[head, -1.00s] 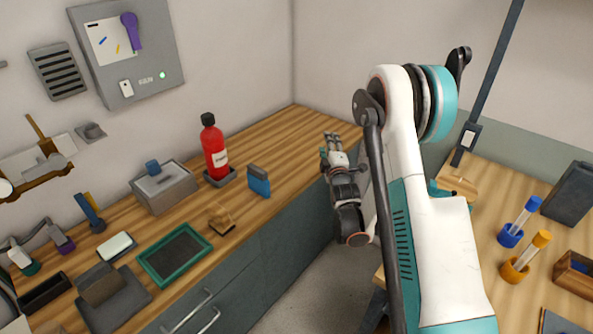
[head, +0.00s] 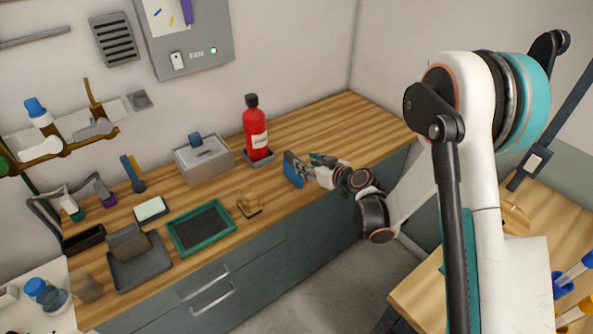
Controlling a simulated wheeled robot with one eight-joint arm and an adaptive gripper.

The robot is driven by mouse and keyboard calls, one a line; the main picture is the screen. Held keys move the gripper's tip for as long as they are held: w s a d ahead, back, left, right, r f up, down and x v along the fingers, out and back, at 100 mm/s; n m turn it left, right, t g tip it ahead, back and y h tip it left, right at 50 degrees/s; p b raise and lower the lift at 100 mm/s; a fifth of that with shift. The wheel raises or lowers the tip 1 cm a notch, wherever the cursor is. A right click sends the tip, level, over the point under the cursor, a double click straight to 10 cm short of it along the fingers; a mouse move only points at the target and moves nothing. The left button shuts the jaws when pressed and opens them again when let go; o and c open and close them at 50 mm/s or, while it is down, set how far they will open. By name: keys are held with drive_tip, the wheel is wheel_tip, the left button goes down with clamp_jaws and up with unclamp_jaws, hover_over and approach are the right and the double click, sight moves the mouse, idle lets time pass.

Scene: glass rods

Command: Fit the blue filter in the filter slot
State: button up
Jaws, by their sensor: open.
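The blue filter (head: 292,170), a small upright blue block with a dark edge, stands on the wooden counter (head: 360,130) near its front edge. My gripper (head: 311,167) is open and close beside the filter's right side. It partly covers that side, and I cannot tell whether a finger touches it or reaches around it. I cannot say for certain which thing is the filter slot. A grey slatted vent (head: 115,40) is on the wall at the upper left.
A red bottle (head: 256,135) stands behind the filter, with a grey box (head: 203,162) to its left. The counter right of the bottle is clear.

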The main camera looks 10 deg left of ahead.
sight(293, 156)
drive_tip(key=b+x, duration=0.2)
drive_tip(key=x, duration=0.7)
drive_tip(key=shift+w+f, duration=0.1)
clamp_jaws()
